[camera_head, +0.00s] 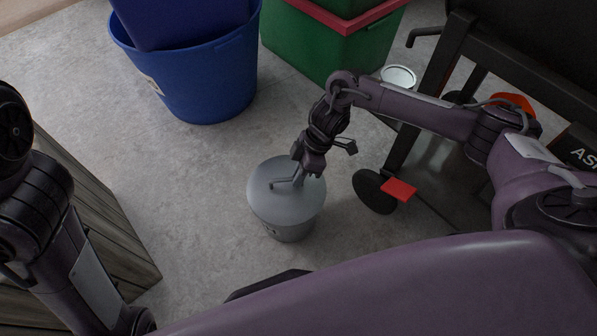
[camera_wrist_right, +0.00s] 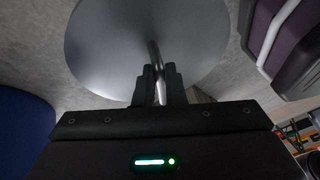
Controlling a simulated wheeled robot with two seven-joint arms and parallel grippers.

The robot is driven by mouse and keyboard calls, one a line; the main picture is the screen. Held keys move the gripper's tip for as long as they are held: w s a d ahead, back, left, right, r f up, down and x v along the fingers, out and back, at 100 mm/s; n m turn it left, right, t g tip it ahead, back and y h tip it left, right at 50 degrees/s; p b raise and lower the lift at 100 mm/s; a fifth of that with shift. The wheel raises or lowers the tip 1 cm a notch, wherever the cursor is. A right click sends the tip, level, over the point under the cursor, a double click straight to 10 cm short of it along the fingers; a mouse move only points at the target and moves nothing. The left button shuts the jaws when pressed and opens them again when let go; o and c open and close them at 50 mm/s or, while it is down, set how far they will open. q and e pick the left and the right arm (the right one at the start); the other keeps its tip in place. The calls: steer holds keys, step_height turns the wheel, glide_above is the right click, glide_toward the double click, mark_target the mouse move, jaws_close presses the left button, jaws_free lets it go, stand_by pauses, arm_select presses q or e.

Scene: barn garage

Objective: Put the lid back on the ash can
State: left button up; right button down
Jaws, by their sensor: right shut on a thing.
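The round grey metal lid (camera_head: 268,205) is over the ash can (camera_head: 290,233) on the floor in the middle of the head view. It covers the can's opening from above; I cannot tell whether it rests on the rim or is just above it. My right gripper (camera_head: 300,173) is shut on the lid's thin bent handle (camera_head: 280,184). In the right wrist view the lid (camera_wrist_right: 105,50) fills the upper middle, with the handle between the fingertips (camera_wrist_right: 157,78). My left arm shows at the left edge, but its gripper is out of view.
A blue bucket (camera_head: 205,85) and green bins (camera_head: 315,45) stand at the back. A black-framed stand (camera_head: 440,75) with a dark wheel and a red pedal (camera_head: 399,190) is right of the can. A wooden crate (camera_head: 95,220) is at left. Bare floor lies left of the can.

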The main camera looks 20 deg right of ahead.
stand_by(0.3)
steer(key=c, duration=0.9)
jaws_free()
steer(key=shift+c, duration=0.2)
